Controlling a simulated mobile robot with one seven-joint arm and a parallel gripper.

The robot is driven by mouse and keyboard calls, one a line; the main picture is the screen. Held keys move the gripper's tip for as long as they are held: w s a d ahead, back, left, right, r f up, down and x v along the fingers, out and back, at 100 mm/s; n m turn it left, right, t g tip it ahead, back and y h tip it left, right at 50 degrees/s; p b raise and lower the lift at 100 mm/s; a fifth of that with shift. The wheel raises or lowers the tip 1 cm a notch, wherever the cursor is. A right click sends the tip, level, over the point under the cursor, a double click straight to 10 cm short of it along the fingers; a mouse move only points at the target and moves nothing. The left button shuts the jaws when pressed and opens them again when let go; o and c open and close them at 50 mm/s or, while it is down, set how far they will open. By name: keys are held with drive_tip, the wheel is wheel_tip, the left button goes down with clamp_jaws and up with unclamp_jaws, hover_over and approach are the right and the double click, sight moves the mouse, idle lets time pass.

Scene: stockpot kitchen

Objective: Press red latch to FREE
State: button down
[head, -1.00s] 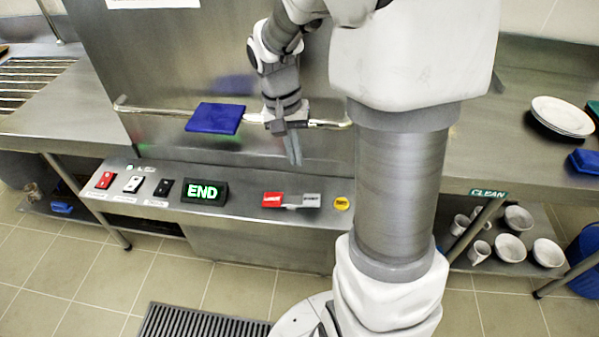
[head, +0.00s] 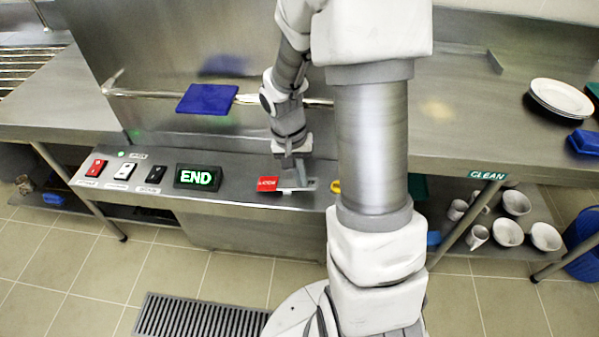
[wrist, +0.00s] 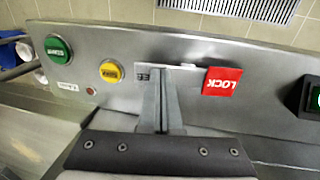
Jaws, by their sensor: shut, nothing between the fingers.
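The red latch block (head: 267,183) sits on the front control panel, to the right of the lit END sign. It also shows in the wrist view (wrist: 222,81), with the word LOCK readable. A grey plate (head: 309,185) extends to the right of the red block in the head view. My gripper (head: 296,183) is shut and empty, pointing down at the grey plate. In the wrist view its fingertips (wrist: 161,76) lie in front of the plate and hide part of it, beside the red block. I cannot tell whether they touch it.
The END sign (head: 198,177) and red, white and black switches stand left on the panel. A yellow button (wrist: 110,71) and green button (wrist: 57,49) sit on the latch's other side. A horizontal bar with a blue pad (head: 207,99) crosses behind the panel.

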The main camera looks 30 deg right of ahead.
drive_tip(key=shift+s+d+f+b, duration=0.5)
drive_tip(key=shift+d+f+b, duration=0.1)
drive_tip(key=shift+f+b, duration=0.2)
drive_tip(key=shift+r, duration=0.1)
wheel_tip(320, 180, up, 14)
drive_tip(key=s+d+p, duration=0.1)
drive_tip(key=p, duration=0.4)
drive_tip(key=shift+d, duration=0.4)
drive_tip(key=s+a+r+n+t+p, duration=0.1)
drive_tip(key=s+a+r+n+t, duration=0.2)
drive_tip(key=s+a+r, duration=0.3)
drive_tip(key=s+a+r+n+t+y+p, duration=0.1)
drive_tip(key=s+a+r+n+t+p, duration=0.1)
drive_tip(key=s+a+r, duration=0.4)
wheel_tip(320, 180, up, 5)
drive_tip(key=shift+a+r+n+t, duration=0.1)
drive_tip(key=shift+a+n+t, duration=0.5)
drive_tip(key=shift+n+t, duration=0.25)
